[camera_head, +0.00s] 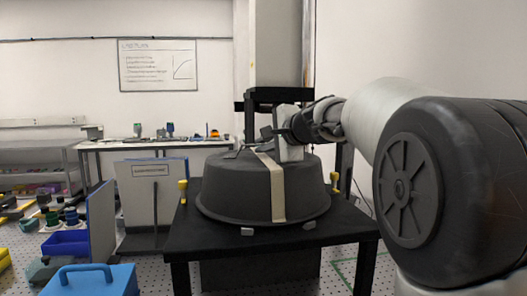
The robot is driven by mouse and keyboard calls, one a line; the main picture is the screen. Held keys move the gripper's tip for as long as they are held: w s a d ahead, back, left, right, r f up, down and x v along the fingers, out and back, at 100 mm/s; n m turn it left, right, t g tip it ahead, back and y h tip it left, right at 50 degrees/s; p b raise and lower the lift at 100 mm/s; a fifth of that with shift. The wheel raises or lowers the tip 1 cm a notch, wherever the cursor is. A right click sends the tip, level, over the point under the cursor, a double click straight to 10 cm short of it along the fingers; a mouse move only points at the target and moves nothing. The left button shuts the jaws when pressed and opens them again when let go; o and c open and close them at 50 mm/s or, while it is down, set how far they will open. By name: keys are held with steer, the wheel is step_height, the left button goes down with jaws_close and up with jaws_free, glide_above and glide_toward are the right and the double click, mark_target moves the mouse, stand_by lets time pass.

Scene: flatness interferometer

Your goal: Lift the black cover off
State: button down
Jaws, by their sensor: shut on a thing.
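The black cover (235,190) is a large round, tub-shaped piece with a flared rim and a pale strap (276,190) running down its front. It sits over the middle of a black table (330,233); from here I cannot tell whether its rim touches the tabletop. My gripper (287,152) is at the top of the cover, reached in from the right, and is shut there on the cover's top part. The exact grip point is small and partly hidden by the gripper itself.
Yellow-topped posts stand left (183,190) and right (335,181) of the cover. A tall column (278,45) rises behind it. A panel (153,195) stands at left, with a blue box (93,281) in front. A back bench (150,145) holds small items.

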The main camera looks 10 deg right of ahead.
step_height(320, 180, up, 18)
steer(key=p, duration=0.6)
steer(key=shift+f+p, duration=0.2)
steer(key=shift+p, duration=0.1)
